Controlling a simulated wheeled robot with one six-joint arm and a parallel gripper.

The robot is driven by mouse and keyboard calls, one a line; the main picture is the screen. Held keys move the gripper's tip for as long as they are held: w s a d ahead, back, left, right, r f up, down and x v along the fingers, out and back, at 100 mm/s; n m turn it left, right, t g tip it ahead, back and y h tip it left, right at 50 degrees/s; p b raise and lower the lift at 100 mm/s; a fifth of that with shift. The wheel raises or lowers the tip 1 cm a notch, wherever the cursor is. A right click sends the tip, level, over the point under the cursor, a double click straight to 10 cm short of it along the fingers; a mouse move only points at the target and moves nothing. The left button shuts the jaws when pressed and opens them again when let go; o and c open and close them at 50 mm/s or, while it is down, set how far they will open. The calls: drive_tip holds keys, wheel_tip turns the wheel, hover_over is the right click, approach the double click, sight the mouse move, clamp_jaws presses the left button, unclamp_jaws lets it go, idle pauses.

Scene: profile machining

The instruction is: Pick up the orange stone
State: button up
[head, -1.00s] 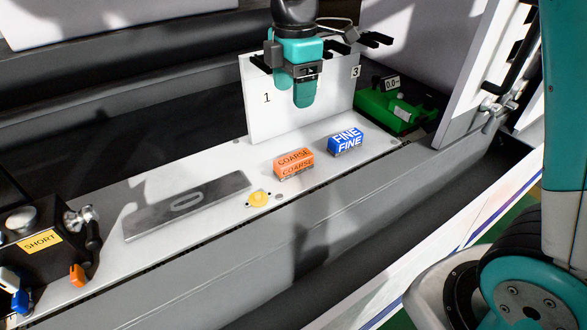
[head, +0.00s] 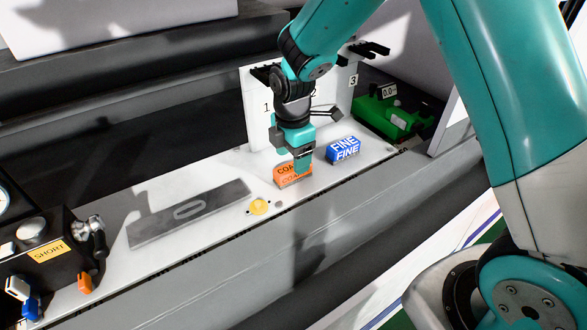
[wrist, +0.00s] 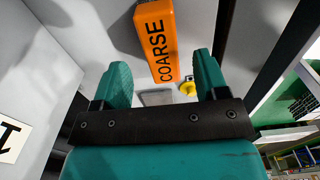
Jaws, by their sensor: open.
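The orange stone (head: 290,177), a block lettered COARSE, lies on the light ledge, partly hidden by my gripper in the head view. It also shows in the wrist view (wrist: 155,38), just ahead of and between the fingers. My gripper (head: 302,168) is at the stone from above in the head view, its fingers pointing down. In the wrist view my gripper (wrist: 160,80) has its two teal fingers apart, with nothing held between them. Whether a finger touches the stone cannot be told.
A blue stone (head: 343,149) lettered FINE lies close to the right. A yellow round button (head: 259,207) and a flat grey metal plate (head: 190,213) are to the left. A white upright board (head: 257,125) stands behind. A green device (head: 385,117) is at the back right.

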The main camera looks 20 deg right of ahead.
drive_tip(key=shift+s+f+p, duration=0.1)
drive_tip(key=shift+f+p, duration=0.3)
drive_tip(key=shift+f, duration=1.45)
drive_tip(key=c, duration=1.1)
drive_tip(key=shift+r, duration=0.1)
wheel_tip(320, 180, up, 20)
drive_tip(key=b, duration=0.3)
drive_tip(key=shift+o, duration=1.2)
drive_tip(key=shift+c, duration=0.3)
